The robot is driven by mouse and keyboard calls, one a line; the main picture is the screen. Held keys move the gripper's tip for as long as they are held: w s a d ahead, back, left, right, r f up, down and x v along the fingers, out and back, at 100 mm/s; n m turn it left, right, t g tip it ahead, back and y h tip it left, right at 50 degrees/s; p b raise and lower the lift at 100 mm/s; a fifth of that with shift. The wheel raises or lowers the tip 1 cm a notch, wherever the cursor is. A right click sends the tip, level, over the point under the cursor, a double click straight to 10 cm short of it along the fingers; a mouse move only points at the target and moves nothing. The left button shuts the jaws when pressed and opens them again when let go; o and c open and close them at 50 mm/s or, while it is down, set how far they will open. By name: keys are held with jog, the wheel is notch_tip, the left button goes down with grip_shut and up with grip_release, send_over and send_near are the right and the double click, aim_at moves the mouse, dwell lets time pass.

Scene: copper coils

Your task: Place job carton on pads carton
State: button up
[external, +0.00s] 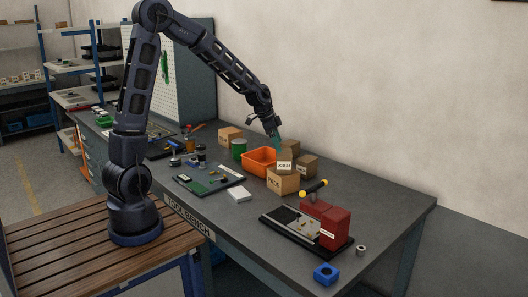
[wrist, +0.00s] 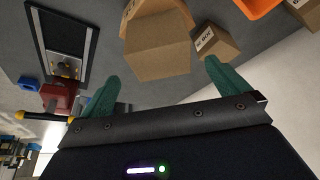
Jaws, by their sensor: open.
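The job carton (external: 291,149) is a brown box with a white label on its front face. It stands behind the pads carton, next to the orange bin. In the wrist view the job carton (wrist: 222,46) is upper right of centre, apart from the grippers' fingers. The pads carton (external: 283,183) is a larger tan box with dark lettering, nearer the bench front. It shows partly at the top of the wrist view (wrist: 130,12), cut by the frame.
A plain carton (external: 307,165) stands right of the job carton; it is large in the wrist view (wrist: 157,52). The orange bin (external: 258,162) is close on the left. Bare bench (external: 375,200) extends right.

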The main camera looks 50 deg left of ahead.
jog(key=s+a+r+n+y, duration=0.1)
jog(key=s+a+r+n, duration=0.15)
jog(key=s+r, duration=0.55)
jog(key=s+a+r+n+y, duration=0.15)
jog(key=s+a+r, duration=0.35)
jog(key=s, duration=0.6)
jog(key=s+a+r+n, duration=0.1)
jog(key=s+a+n, duration=0.1)
jog(key=s, duration=0.6)
jog(key=s+a+r+n+t, duration=0.1)
jog(key=s+a+r+n, duration=0.1)
jog(key=s, duration=0.7)
jog(key=shift+n+y, duration=0.35)
jog(key=shift+n, duration=0.15)
